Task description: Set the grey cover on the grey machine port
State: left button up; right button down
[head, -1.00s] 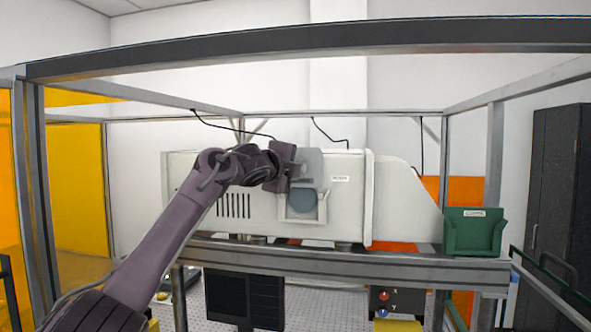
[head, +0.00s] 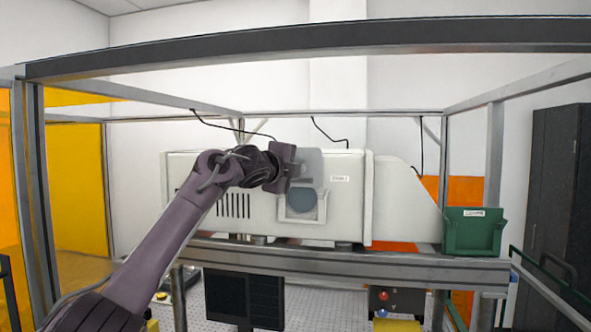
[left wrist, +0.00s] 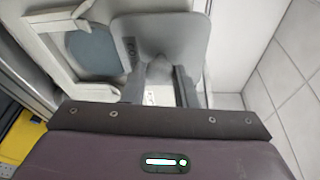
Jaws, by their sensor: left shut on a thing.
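The grey cover (head: 311,161) is a flat square plate with rounded corners and a knob. It is held in front of the pale machine, just above the grey port. My left gripper (left wrist: 158,80) is shut on the cover's knob, and the plate fills the upper middle of the left wrist view (left wrist: 186,38). The grey machine port (head: 302,201) is a dark grey round face in a pale bracket. It also shows at the upper left of the left wrist view (left wrist: 92,52), beside the cover. Whether cover and bracket touch is unclear. My right gripper is out of view.
The pale machine (head: 346,215) stands on a metal-framed bench (head: 400,262). A green bin (head: 474,236) sits at the bench's right end. A dark monitor (head: 244,297) and a button box (head: 397,302) are below. A frame beam (head: 330,38) crosses overhead.

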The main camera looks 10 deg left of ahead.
aim_at(304, 182)
pick_arm(q)
jog(key=shift+f+b, duration=1.15)
jog(key=shift+f, duration=0.65)
dwell(1.6)
jog(key=shift+s+f+b, duration=0.3)
jog(key=shift+f+b, duration=0.1)
jog(key=shift+f, duration=0.35)
jog(key=shift+c, duration=0.3)
jog(key=shift+w+f, duration=0.25)
jog(key=shift+w, duration=0.15)
grip_shut()
jog(key=shift+s, duration=0.1)
jog(key=shift+f+b, duration=1.1)
jog(key=shift+f, duration=0.4)
jog(key=o, duration=1)
grip_release()
jog(key=shift+r, duration=0.1)
jog(key=shift+o, duration=0.2)
